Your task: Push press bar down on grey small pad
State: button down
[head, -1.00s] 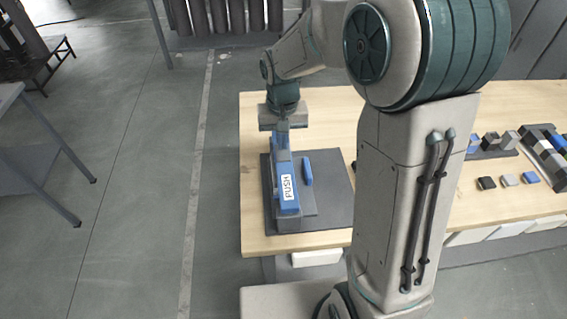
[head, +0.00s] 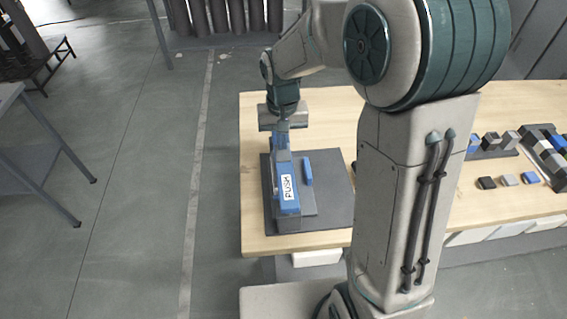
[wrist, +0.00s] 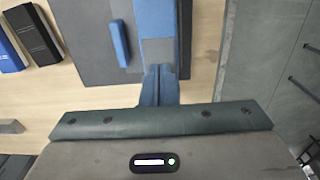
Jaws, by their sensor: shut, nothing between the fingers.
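The press bar (head: 287,188) is a long blue bar with a white PUSH label, over a dark grey base in the head view. Its blue part also shows in the wrist view (wrist: 154,18). A small grey pad-like patch (wrist: 158,50) lies in line with the bar, right before my fingertips. My gripper (head: 281,147) is shut and empty, pointing down at the far end of the bar; its fingers also show in the wrist view (wrist: 158,72). The fingertips look very close to the bar or touching it; I cannot tell which. The bar's underside is hidden.
A dark mat (head: 335,203) lies under the press on the wooden table (head: 258,120). A small blue bar (head: 308,171) lies right of the press. Several small blocks (head: 508,180) are at the right. Open floor lies left of the table.

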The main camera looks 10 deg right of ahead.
jog(key=shift+f, duration=0.2)
dwell(0.3)
jog(key=shift+f+b, duration=0.6)
jog(key=shift+b, duration=0.05)
jog(key=shift+f+b, duration=0.4)
dwell(1.9)
jog(key=shift+r, duration=0.15)
dwell(0.5)
notch_tip(320, 180, up, 8)
jog(key=p, duration=0.6)
jog(key=shift+r, duration=0.15)
dwell(1.3)
